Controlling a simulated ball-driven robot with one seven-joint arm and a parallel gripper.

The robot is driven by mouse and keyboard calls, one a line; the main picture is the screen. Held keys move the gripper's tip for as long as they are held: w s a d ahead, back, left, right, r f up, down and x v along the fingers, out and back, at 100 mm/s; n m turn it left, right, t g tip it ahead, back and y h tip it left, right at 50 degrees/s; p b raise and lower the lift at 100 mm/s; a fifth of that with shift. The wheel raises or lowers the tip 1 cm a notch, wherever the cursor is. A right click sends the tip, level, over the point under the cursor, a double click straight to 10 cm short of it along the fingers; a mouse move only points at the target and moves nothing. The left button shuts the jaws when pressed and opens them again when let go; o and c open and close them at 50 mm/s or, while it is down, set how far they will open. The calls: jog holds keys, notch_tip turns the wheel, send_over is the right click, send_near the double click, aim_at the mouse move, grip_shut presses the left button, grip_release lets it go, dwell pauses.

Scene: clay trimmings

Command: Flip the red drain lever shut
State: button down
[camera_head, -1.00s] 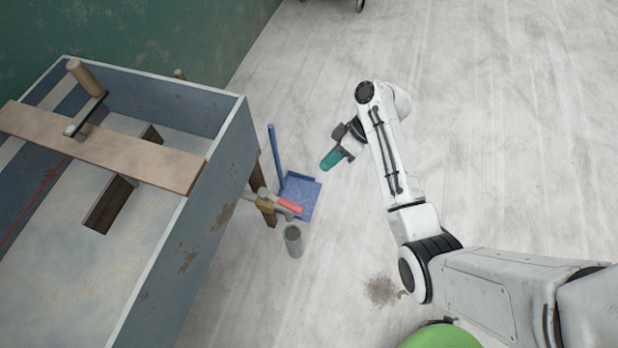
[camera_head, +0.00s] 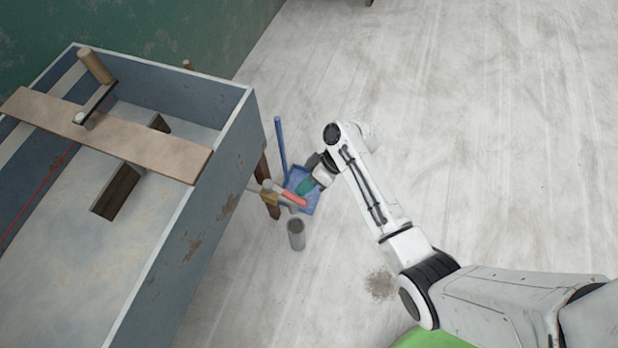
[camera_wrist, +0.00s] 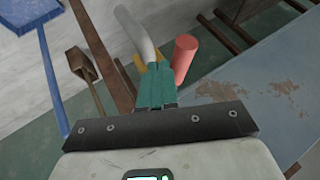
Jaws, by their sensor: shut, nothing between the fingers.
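The red drain lever (camera_head: 290,197) sits on a brass-yellow valve (camera_head: 269,187) at the side of the blue-grey trough, with a grey spout pointing out below it. In the wrist view the red lever (camera_wrist: 184,58) stands just right of my fingers, the grey pipe (camera_wrist: 137,35) is to their left, and a bit of the yellow valve (camera_wrist: 147,62) shows behind the tips. My gripper (camera_head: 302,187), with teal fingers, is shut and empty beside the lever's outer end. I cannot tell whether they touch. In the wrist view my gripper (camera_wrist: 155,78) hides part of the valve.
The trough (camera_head: 200,225) fills the left, with a plank (camera_head: 110,135) across it and a wooden leg below. A grey cylinder (camera_head: 296,237) stands on the floor under the spout. A blue dustpan (camera_head: 311,203) lies behind my gripper. The floor to the right is clear.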

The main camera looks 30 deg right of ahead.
jog(key=shift+a, duration=0.1)
dwell(0.3)
jog(key=shift+s+a+m+t+p, duration=0.2)
jog(key=shift+m+t+p, duration=0.1)
jog(key=shift+m+p, duration=0.1)
